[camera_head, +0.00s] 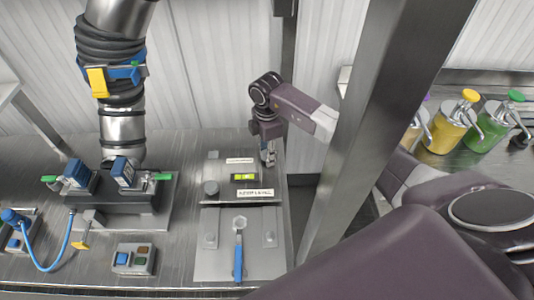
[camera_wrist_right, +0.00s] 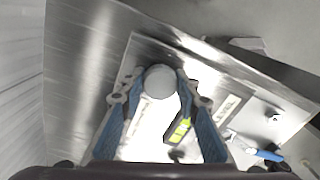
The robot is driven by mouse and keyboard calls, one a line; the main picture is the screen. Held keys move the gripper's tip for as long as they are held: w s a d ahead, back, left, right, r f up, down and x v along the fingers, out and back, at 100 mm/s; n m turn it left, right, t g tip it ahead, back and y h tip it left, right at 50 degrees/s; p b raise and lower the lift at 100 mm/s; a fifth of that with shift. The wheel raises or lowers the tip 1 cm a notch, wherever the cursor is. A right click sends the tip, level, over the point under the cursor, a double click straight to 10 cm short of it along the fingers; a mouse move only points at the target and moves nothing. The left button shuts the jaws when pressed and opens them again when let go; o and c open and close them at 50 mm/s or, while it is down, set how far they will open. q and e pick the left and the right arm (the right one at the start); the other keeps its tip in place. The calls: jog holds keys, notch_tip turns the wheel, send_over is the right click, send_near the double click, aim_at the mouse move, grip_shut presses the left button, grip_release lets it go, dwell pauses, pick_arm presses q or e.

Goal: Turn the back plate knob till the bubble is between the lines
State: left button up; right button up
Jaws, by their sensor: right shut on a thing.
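The back plate (camera_head: 222,168) is a grey plate on the steel bench, with two white labels and a small yellow-green bubble vial (camera_head: 245,177). My right gripper (camera_head: 268,158) reaches down at its back right corner. In the right wrist view, its blue fingers are shut on a round grey knob (camera_wrist_right: 160,80), one on each side. I cannot tell where the bubble lies against the lines. A second grey knob (camera_head: 211,188) stands at the plate's left side. My left gripper is out of view.
A black pipe fixture with green-handled valves (camera_head: 125,205) stands left, near a small button box (camera_head: 134,259). A metal post (camera_head: 355,125) rises right of the plates; yellow and green pump bottles (camera_head: 446,130) stand beyond it.

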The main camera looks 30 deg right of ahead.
jog(key=n+b, duration=0.2)
jog(key=n, duration=0.2)
jog(key=shift+f+b, duration=0.1)
jog(key=shift+b, duration=0.3)
jog(key=n+b, duration=0.3)
jog(key=n, duration=0.1)
jog(key=shift+n, duration=0.3)
jog(key=n+b, duration=0.3)
jog(key=n, duration=0.1)
jog(key=shift+n, duration=0.3)
jog(key=n+b, duration=0.3)
jog(key=n, duration=0.1)
jog(key=shift+n+b, duration=0.3)
jog(key=n+b, duration=0.2)
jog(key=n, duration=0.2)
jog(key=shift+b, duration=0.4)
jog(key=n+b, duration=0.2)
jog(key=n, duration=0.3)
jog(key=n+b, duration=0.2)
jog(key=n, duration=0.2)
jog(key=shift+n, duration=0.3)
jog(key=shift+d+r+n+b, duration=0.15)
jog(key=shift+n+b, duration=0.45)
jog(key=shift+n, duration=1.3)
